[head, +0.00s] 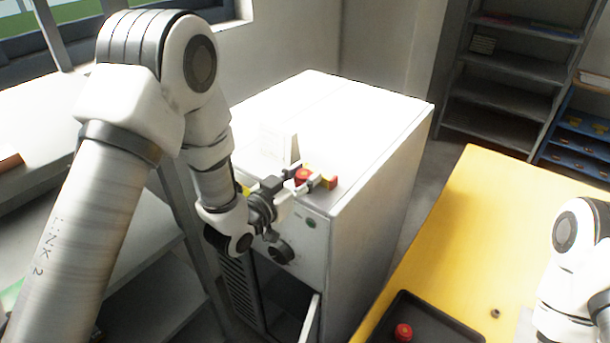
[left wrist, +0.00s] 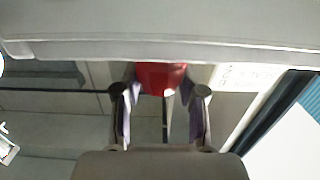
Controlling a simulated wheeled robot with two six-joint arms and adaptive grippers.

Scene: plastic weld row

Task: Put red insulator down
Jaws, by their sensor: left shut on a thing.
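My left gripper (head: 304,186) is at the front top edge of the white cabinet (head: 345,112). It is shut on the red insulator (head: 302,175), whose round red top shows between the fingers. In the left wrist view the red insulator (left wrist: 160,77) is between the two fingers of my left gripper (left wrist: 161,98), with its far part cut off by a pale band. I cannot tell whether the insulator touches the cabinet top. My right arm shows at the right edge, but its gripper is out of view.
A yellow table (head: 470,225) at the right bears a black tray (head: 440,328) with a red round part (head: 403,332). A small dark ring (head: 495,313) lies beside the tray. A pale upright plate (head: 291,148) stands behind my left gripper. The cabinet's back top is clear.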

